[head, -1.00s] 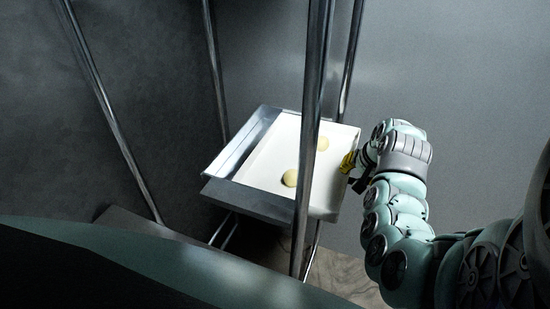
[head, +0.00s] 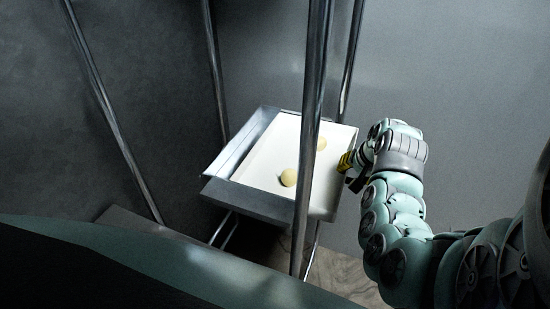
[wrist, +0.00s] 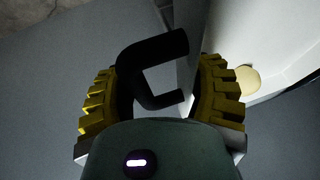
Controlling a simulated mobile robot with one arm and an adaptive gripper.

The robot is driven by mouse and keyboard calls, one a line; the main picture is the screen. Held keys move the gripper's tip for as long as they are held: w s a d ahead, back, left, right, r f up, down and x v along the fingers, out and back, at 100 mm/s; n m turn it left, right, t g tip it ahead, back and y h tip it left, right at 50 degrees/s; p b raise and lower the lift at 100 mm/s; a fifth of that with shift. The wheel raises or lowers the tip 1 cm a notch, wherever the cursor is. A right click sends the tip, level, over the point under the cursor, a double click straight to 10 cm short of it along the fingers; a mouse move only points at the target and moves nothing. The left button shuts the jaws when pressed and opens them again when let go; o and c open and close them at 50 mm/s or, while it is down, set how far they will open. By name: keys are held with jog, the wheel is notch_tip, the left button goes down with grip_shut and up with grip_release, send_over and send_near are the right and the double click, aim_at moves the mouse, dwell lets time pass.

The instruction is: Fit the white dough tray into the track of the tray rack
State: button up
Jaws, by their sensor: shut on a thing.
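The white dough tray (head: 262,160) carries two pale dough balls, the nearer (head: 289,177) and the farther (head: 321,143). It lies over the metal track of the tray rack (head: 250,203), with a strip of bare metal showing along its left side. Whether its edges sit in the track I cannot tell. My gripper (head: 346,163) is at the tray's right side. In the wrist view, its yellow ridged fingers (wrist: 165,82) are on either side of the black tray handle (wrist: 160,45) and shut on it. One dough ball shows in the wrist view (wrist: 247,79).
Shiny upright rack posts stand around the tray. The near post (head: 313,110) crosses in front of the tray, close to my gripper. Another post (head: 347,70) stands behind it. A grey wall (head: 450,90) fills the back right.

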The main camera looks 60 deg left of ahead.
aim_at(329, 169)
jog(key=shift+s+a+p, duration=0.15)
jog(key=shift+s+a, duration=0.45)
jog(key=shift+a, duration=0.3)
jog(key=shift+s+a+p, duration=0.2)
jog(key=shift+s+a, duration=0.45)
jog(key=shift+a, duration=0.3)
jog(key=shift+s+a+p, duration=0.15)
jog(key=shift+s+a, duration=0.45)
jog(key=shift+a, duration=0.3)
dwell(5.2)
